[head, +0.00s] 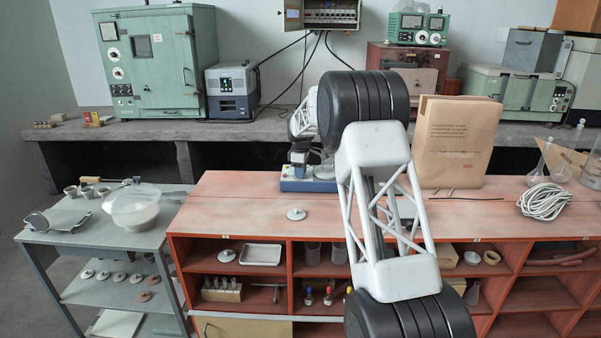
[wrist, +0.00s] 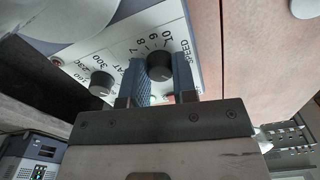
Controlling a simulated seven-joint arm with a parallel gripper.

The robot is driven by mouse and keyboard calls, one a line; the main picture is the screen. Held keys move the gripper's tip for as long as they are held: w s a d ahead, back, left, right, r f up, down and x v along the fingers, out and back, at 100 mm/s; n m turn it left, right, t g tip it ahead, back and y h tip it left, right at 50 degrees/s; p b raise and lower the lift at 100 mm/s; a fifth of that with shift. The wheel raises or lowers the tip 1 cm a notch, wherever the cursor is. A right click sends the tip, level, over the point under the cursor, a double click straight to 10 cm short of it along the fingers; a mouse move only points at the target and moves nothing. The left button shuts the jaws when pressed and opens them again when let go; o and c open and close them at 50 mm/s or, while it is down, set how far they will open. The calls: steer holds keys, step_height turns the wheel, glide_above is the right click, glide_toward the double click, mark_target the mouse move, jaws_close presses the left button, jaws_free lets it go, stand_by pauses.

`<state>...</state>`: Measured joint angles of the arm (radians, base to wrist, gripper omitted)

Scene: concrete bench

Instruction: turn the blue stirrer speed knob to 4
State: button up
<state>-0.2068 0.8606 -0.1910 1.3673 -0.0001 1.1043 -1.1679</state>
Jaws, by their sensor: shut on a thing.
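The blue stirrer (head: 310,185) stands on the red-topped bench, partly hidden behind my arm in the head view. In the wrist view its pale front panel (wrist: 112,62) carries a dark round speed knob (wrist: 160,68) beside the word SPEED, with 7, 8, 9 and 10 readable around it. My gripper (wrist: 158,62) has its two blue fingers on either side of this knob and is shut on it. The knob's pointer and the lower numbers are hidden or too small to read. A second dark knob (wrist: 101,83), with numbers such as 230 and 300, sits apart to the left.
A brown paper bag (head: 458,140) stands right of my arm, with coiled white cable (head: 543,201) farther right. A small pale disc (head: 296,214) lies in front of the stirrer. The bench top left of the stirrer is clear. A side table (head: 80,238) holds a bowl.

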steer(key=shift+m, duration=0.4)
steer(key=m, duration=0.9)
steer(key=shift+m, duration=0.3)
steer(key=m, duration=0.9)
steer(key=shift+m, duration=0.3)
steer(key=o, duration=0.9)
steer(key=shift+o, duration=0.2)
